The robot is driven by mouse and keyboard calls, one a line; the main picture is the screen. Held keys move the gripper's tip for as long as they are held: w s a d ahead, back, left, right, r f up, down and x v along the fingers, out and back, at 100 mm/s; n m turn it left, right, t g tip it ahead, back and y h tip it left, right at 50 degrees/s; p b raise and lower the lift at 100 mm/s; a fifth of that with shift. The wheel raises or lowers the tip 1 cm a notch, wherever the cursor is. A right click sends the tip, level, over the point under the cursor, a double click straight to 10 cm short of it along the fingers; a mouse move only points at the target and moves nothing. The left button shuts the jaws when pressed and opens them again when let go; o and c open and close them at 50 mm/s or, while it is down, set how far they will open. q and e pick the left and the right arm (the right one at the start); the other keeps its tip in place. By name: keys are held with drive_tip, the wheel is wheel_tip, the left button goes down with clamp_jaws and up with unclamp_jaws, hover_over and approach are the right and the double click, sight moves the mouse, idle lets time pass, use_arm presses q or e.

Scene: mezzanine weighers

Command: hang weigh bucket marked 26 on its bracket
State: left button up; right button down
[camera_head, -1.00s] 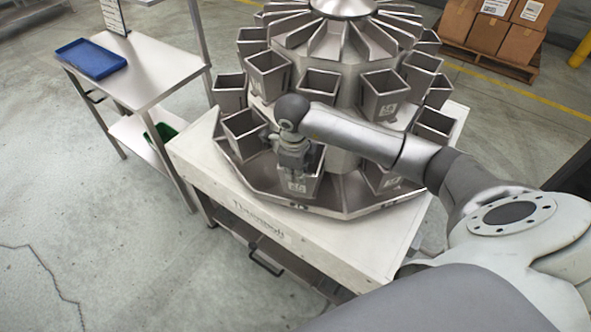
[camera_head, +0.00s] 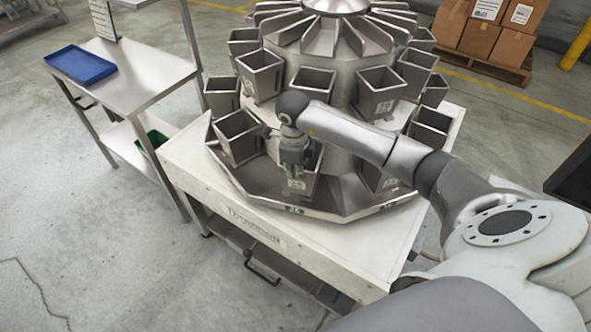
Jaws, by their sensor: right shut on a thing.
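My right gripper (camera_head: 294,172) is shut on the front weigh bucket (camera_head: 299,186), a grey metal box with a pale label on its front. The label seems to read 26, but it is too small to be sure. The bucket is upright at the lower ring of the weigher (camera_head: 340,75), just above the sloped metal skirt (camera_head: 255,188). The gripper covers part of its rim and the bracket behind it is hidden, so I cannot tell whether it is seated. My left gripper is not in view.
Neighbouring buckets stand close on the left (camera_head: 238,138) and right (camera_head: 380,178), with an upper row (camera_head: 378,95) above. A steel side table (camera_head: 150,72) with a blue tray (camera_head: 80,64) stands at left. A pallet of cartons (camera_head: 480,38) is at the back right.

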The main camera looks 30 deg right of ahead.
drive_tip(key=shift+f+b, duration=0.45)
idle(0.5)
drive_tip(key=c, duration=1.6)
unclamp_jaws()
drive_tip(key=shift+r, duration=0.1)
drive_tip(key=shift+c, duration=0.2)
drive_tip(key=shift+o, duration=0.6)
wheel_tip(320, 180, up, 12)
drive_tip(key=a, duration=0.1)
drive_tip(key=shift+s, duration=0.45)
